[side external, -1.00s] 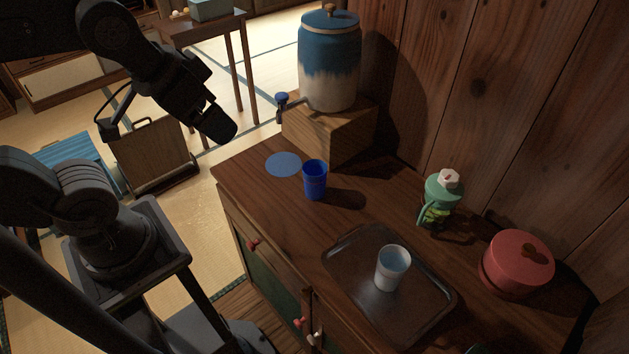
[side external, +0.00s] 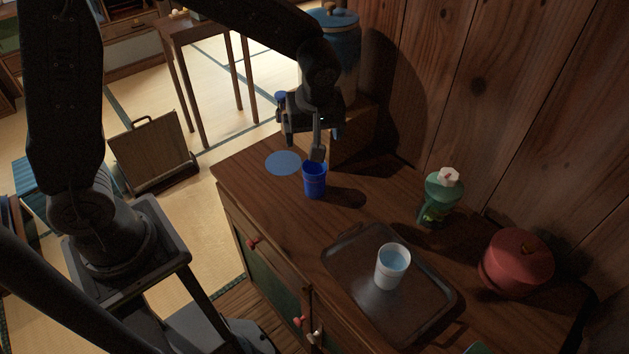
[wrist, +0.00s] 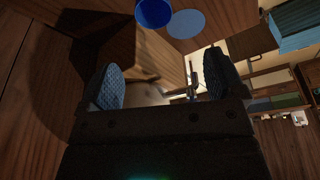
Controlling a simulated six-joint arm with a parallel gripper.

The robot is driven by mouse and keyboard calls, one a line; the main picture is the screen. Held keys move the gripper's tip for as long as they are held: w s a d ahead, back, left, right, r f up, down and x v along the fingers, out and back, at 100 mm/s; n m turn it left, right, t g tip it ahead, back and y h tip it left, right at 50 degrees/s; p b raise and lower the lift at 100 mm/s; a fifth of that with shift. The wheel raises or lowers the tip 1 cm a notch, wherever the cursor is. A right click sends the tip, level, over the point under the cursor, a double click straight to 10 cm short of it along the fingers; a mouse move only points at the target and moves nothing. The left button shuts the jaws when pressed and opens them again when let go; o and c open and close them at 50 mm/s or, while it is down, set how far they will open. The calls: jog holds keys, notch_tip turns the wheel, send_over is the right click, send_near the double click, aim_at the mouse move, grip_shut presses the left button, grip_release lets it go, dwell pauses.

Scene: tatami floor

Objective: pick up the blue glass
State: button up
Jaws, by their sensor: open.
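The blue glass (side external: 314,182) stands upright on the wooden cabinet top, just right of a flat blue disc (side external: 282,163). My gripper (side external: 317,150) is above and just behind the glass, its fingers pointing down, apart and empty. One finger overlaps the glass's rim in the side view; I cannot tell whether it touches. In the wrist view the glass (wrist: 154,12) is at the top edge, partly cut off, beyond the two spread fingertips (wrist: 163,88). Nothing is between the fingers.
The blue and white dispenser (side external: 345,50), partly hidden by my arm, stands on a wooden block (side external: 350,140) close behind. A dark tray (side external: 358,290) holds a white cup (side external: 392,266). A green bottle (side external: 440,198) and red pot (side external: 517,262) stand at right.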

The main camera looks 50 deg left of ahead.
aim_at(314, 173)
jog(key=shift+n, duration=0.6)
jog(key=x, duration=1.6)
jog(key=shift+w+d+f, duration=0.25)
jog(key=shift+w+d, duration=0.05)
jog(key=shift+w, duration=0.05)
jog(key=c, duration=1.1)
